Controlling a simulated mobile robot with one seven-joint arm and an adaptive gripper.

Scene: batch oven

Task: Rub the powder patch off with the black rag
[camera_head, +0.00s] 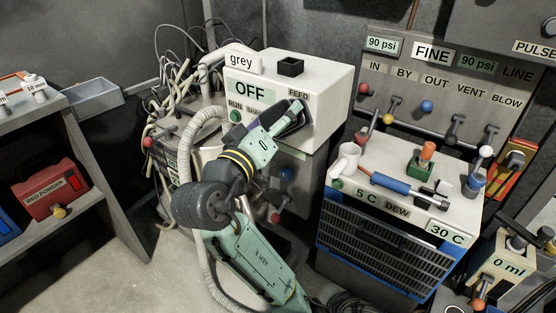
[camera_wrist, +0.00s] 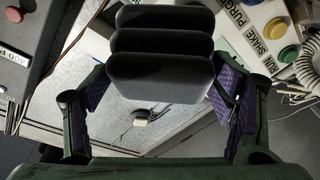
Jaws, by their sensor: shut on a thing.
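My gripper (camera_head: 292,112) is in front of the white machine box (camera_head: 327,88) with the "OFF" and "FEED" labels, close to its front face. In the wrist view my gripper (camera_wrist: 160,88) has its two purple-padded fingers on either side of the black rag (camera_wrist: 160,55), a dark bundle with thick folds. The rag is held between them. In the head view the rag is mostly hidden by the gripper. I cannot make out a powder patch for certain in either view.
A black square hopper (camera_head: 290,66) stands on the white box. A pale ribbed hose (camera_head: 187,140) and loose cables crowd its left. A chiller (camera_head: 375,245) with small items on top stands at right. A shelf with a red powder box (camera_head: 47,190) is at far left.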

